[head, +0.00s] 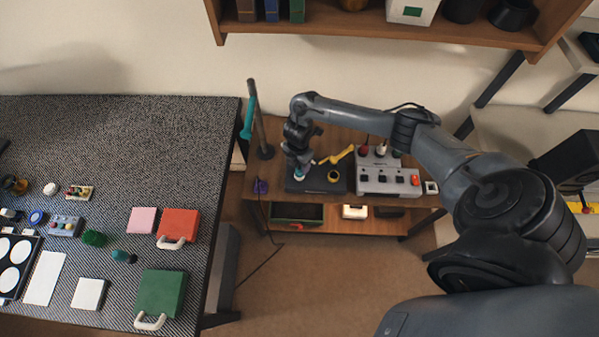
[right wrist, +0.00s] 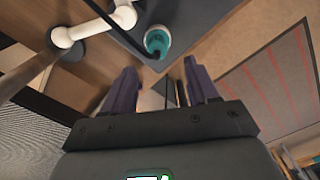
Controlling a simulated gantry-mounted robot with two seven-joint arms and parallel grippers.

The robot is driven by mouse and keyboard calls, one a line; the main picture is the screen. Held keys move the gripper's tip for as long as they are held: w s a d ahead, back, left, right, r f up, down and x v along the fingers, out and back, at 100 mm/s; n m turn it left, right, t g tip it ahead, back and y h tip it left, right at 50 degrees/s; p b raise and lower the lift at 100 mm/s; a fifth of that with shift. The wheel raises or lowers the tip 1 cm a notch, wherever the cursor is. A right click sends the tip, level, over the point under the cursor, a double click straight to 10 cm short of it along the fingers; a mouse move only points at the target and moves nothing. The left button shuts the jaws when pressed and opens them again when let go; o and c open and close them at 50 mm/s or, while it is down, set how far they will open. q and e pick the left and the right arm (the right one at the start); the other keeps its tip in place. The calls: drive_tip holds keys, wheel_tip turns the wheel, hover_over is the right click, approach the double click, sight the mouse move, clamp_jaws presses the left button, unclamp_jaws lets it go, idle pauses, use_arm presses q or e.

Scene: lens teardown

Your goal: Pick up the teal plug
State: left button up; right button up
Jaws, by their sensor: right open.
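The teal plug (head: 299,175) shows as a small teal and white spot on the left part of a dark flat base on the small wooden table. In the right wrist view the teal plug (right wrist: 157,42) is a short teal cylinder with a pale rim, at the edge of a dark surface. My right gripper (head: 298,165) is over it in the head view and partly hides it. In the wrist view my right gripper (right wrist: 162,85) has its two fingers apart with nothing between them, and the plug lies beyond the fingertips. My left gripper is not in view.
A yellow arm-like piece (head: 338,158) stands on the dark base (head: 318,184). A grey switch box (head: 390,180) is to its right. An upright post (head: 259,120) with a teal part stands to the left. A patterned table (head: 130,120) with several objects is at far left.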

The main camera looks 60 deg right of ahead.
sight(299, 169)
drive_tip(key=shift+d+f+b, duration=0.2)
drive_tip(key=shift+f+b, duration=0.15)
drive_tip(key=shift+f, duration=1.15)
drive_tip(key=shift+d+f+b, duration=0.15)
drive_tip(key=shift+f+b, duration=0.2)
drive_tip(key=shift+f, duration=1.1)
clamp_jaws()
